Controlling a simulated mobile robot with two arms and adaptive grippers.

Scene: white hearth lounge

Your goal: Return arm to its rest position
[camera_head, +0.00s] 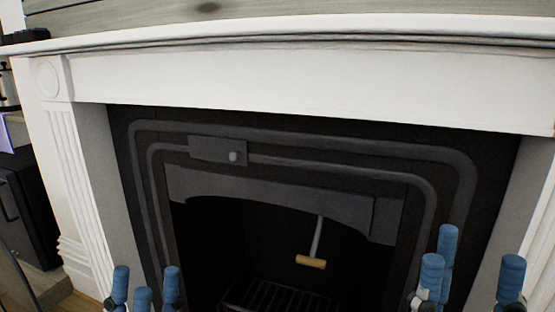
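My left gripper (145,286) shows at the bottom left edge, with blue fingertips pointing up. Its fingers stand apart with nothing between them. My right gripper (472,272) shows at the bottom right, reaching a little higher in the picture. Its blue fingertips are spread, with a clear gap between them and nothing held. Both grippers appear in front of the fireplace. The arms behind the fingers are cut off by the lower edge, so their pose is hidden.
A white mantelpiece (300,85) spans the view above a black fireplace surround (290,180). A wooden-handled tool (311,262) hangs in the dark opening above a grate (275,296). A dark cabinet (28,210) stands at the left.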

